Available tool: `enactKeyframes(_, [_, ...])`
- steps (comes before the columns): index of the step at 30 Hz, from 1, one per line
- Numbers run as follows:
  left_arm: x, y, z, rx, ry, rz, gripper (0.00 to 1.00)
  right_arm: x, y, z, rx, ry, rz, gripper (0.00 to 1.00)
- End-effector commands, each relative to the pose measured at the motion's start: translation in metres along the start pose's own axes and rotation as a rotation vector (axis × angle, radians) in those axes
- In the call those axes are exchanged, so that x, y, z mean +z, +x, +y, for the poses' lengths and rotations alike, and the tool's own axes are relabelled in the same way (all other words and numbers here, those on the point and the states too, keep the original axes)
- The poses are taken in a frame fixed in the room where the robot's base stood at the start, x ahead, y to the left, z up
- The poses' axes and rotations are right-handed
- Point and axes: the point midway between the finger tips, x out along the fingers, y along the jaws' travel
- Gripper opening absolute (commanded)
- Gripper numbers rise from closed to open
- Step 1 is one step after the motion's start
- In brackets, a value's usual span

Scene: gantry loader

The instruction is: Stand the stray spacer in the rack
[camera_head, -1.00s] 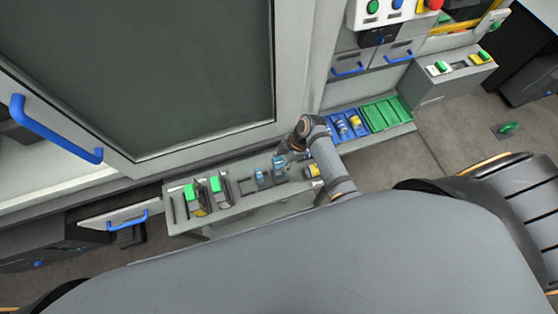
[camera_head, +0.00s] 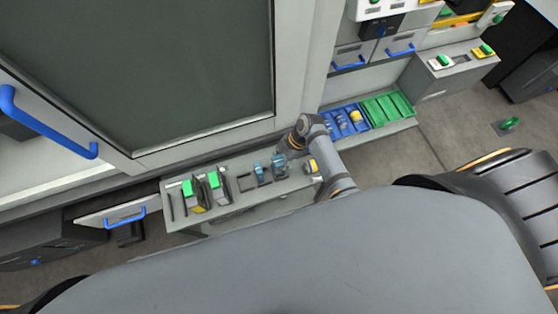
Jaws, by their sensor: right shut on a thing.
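My right gripper (camera_head: 284,151) is small and dark at the end of my right arm, over the right part of the grey slotted ledge. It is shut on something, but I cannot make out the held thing. Two blue pieces, one left (camera_head: 262,173) and one right (camera_head: 279,164), stand on the ledge just below and left of the gripper. Two green-topped plates, one left (camera_head: 188,188) and one right (camera_head: 213,180), stand upright at the ledge's left end. I cannot tell which piece is the spacer. My left gripper is not in view.
A yellow-banded piece (camera_head: 311,166) sits beside my right arm. A blue bin (camera_head: 328,126) and a green bin (camera_head: 404,103) lie further right. A cabinet door with a blue handle (camera_head: 40,125) fills the upper left. A green item (camera_head: 509,124) lies on the floor.

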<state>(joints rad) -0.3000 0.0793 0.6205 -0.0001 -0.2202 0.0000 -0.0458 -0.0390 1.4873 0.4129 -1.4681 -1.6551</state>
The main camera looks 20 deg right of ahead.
Motion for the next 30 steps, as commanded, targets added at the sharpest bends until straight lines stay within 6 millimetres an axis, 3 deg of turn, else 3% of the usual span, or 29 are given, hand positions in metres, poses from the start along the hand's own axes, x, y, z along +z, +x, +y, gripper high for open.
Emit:
enactKeyframes(18, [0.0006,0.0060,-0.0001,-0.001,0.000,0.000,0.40,0.0040,0.0085,0.0005,0.001,-0.001,0.001,0.10])
enactKeyframes(19, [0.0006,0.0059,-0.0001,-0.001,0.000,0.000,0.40,0.0040,0.0084,0.0005,0.001,-0.001,0.001,0.42])
enactKeyframes(24, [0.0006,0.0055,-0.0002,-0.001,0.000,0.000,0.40,0.0039,0.0081,0.0004,0.001,-0.001,0.000,0.65])
enactKeyframes(30, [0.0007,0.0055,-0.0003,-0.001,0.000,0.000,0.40,0.0039,0.0083,0.0002,0.000,0.000,0.000,0.68])
